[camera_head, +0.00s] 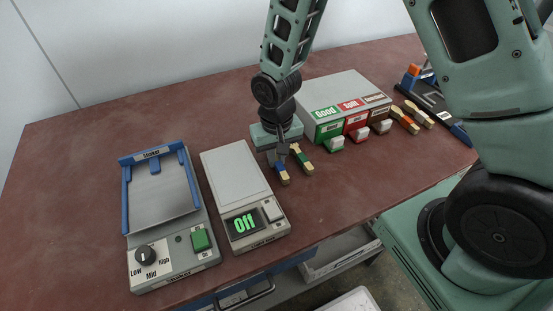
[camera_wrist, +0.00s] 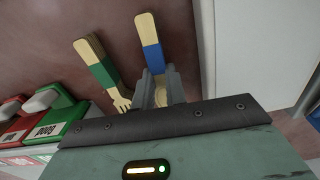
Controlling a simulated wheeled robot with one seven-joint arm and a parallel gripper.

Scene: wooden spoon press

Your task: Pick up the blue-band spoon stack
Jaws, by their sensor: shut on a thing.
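The blue-band spoon stack (camera_head: 283,178) lies on the red-brown table, its light wooden end and blue band showing in the head view. In the wrist view the stack (camera_wrist: 149,30) runs up between the fingers, and its far part is below the gripper. My gripper (camera_head: 281,158) points down over the table and is shut on this stack; in the wrist view the fingers (camera_wrist: 158,82) close on it beside the blue band. I cannot tell whether the stack is clear of the table.
More banded spoon stacks (camera_head: 404,120) lie at right.

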